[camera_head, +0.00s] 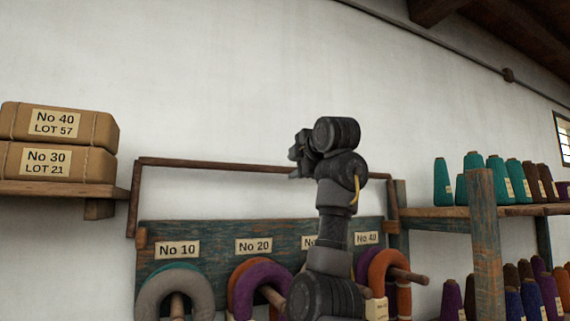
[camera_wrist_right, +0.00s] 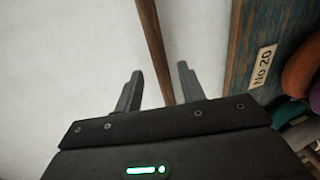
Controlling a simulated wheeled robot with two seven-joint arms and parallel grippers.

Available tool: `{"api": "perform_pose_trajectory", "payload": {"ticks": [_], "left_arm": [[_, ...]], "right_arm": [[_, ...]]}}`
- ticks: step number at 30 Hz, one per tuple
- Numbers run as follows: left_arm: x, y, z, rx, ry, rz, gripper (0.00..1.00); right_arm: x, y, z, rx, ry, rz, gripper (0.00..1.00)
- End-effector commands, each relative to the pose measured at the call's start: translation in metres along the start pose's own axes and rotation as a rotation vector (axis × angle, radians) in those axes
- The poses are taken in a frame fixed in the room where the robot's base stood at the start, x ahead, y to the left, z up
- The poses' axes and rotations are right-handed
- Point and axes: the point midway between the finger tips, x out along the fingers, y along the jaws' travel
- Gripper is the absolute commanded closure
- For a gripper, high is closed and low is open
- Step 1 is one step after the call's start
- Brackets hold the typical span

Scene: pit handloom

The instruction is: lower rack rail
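The rack rail (camera_head: 215,165) is a thin brown wooden bar, raised above the blue-green peg board (camera_head: 210,234). Side arms join it at both ends of the board. My right gripper (camera_head: 293,161) is at the rail, right of its middle. In the right wrist view my right gripper (camera_wrist_right: 160,72) is open, with one finger on each side of the rail (camera_wrist_right: 155,45). The rail runs between the fingers and passes behind the gripper body. I cannot tell whether the fingers touch it. My left gripper is not in view.
Below, yarn hanks (camera_head: 261,284) hang on pegs under number labels; my arm hides part of the board. Wrapped packages (camera_head: 60,125) sit on a left shelf (camera_head: 50,189). A rack of thread cones (camera_head: 495,175) stands at right. The wall above the rail is clear.

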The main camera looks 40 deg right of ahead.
Motion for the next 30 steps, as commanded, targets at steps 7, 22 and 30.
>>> {"api": "perform_pose_trajectory", "payload": {"ticks": [7,22,30], "left_arm": [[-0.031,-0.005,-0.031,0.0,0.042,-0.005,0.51],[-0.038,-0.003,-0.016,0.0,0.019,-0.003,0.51],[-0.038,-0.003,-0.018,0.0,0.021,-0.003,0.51]], "right_arm": [[0.041,0.004,-0.001,0.0,0.001,-0.002,0.6],[0.059,0.0,-0.001,0.0,0.001,0.0,0.6],[0.058,0.0,-0.001,0.0,0.001,0.0,0.96]]}}
